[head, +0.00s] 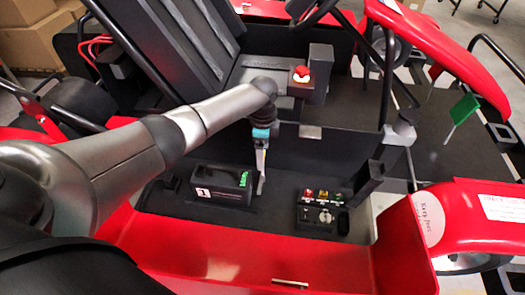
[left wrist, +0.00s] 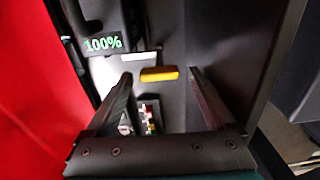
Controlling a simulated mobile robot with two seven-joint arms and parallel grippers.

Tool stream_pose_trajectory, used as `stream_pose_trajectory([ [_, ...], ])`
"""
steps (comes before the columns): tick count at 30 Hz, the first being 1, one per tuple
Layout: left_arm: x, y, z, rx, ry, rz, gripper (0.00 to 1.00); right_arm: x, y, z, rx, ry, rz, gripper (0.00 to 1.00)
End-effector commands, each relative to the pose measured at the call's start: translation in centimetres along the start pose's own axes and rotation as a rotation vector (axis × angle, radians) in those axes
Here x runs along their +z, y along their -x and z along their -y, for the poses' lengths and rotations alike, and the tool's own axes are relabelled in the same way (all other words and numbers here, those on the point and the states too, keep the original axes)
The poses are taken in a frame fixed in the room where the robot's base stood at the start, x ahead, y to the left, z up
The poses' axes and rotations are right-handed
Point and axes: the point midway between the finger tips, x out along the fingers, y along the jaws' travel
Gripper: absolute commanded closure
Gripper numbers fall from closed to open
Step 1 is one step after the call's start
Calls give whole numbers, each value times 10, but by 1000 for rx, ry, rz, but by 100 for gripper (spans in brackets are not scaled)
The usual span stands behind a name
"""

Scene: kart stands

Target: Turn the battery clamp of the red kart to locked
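The red kart's black battery (head: 222,184) sits in a dark side tray, with a white label and a small green display. In the left wrist view the battery (left wrist: 103,44) is at the upper left and its display reads 100%. My left gripper (head: 261,188) points down just right of the battery. In the left wrist view its fingers (left wrist: 161,82) are open, one on each side of the orange bar, with visible gaps. Contact cannot be told. My right gripper is out of view.
A control box (head: 322,214) with red, yellow and green parts stands right of the battery. A dark upright panel (head: 330,150) is behind the tray. The red side bodywork (head: 215,252) borders the front. A red knob (head: 301,74) is above, beside the seat.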

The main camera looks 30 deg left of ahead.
Motion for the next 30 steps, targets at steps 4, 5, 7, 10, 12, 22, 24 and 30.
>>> stream_pose_trajectory([
  [4,1,-1,0,2,2,2,7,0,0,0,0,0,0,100],
  [5,1,-1,0,2,2,2,7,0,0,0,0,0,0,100],
  [7,1,-1,-1,2,2,3,7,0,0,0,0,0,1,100],
  [10,1,2,0,1,2,2,7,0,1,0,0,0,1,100],
  [12,1,8,0,1,2,2,7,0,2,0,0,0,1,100],
  [22,1,74,1,-3,1,0,7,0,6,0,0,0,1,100],
  [24,0,91,1,-4,1,0,7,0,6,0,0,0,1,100],
  [30,0,129,0,-1,1,1,7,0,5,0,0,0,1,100],
])
